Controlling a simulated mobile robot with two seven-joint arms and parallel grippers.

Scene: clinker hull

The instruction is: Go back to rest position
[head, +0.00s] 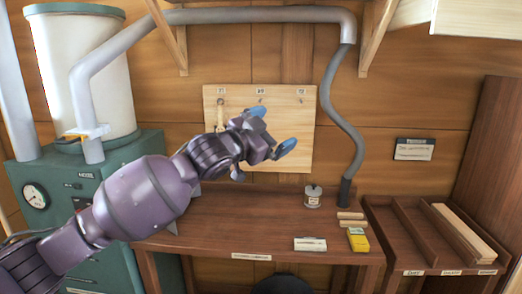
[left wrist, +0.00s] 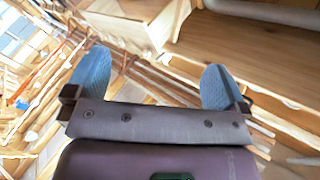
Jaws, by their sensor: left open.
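My left gripper (head: 271,129) is in the middle of the head view, raised in front of a pale wooden board on the wall and above a brown bench. Its two blue fingertips are apart, with nothing between them. In the left wrist view the same gripper (left wrist: 152,88) shows its blue fingers wide apart, with only blurred planks and beams behind. My purple left arm comes in from the lower left. My right gripper is not in view.
The bench (head: 225,235) holds a small jar (head: 313,198), a yellow box (head: 358,241) and a white card (head: 310,244). A green machine (head: 125,215) stands left. Slotted wooden trays (head: 400,245) are at right.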

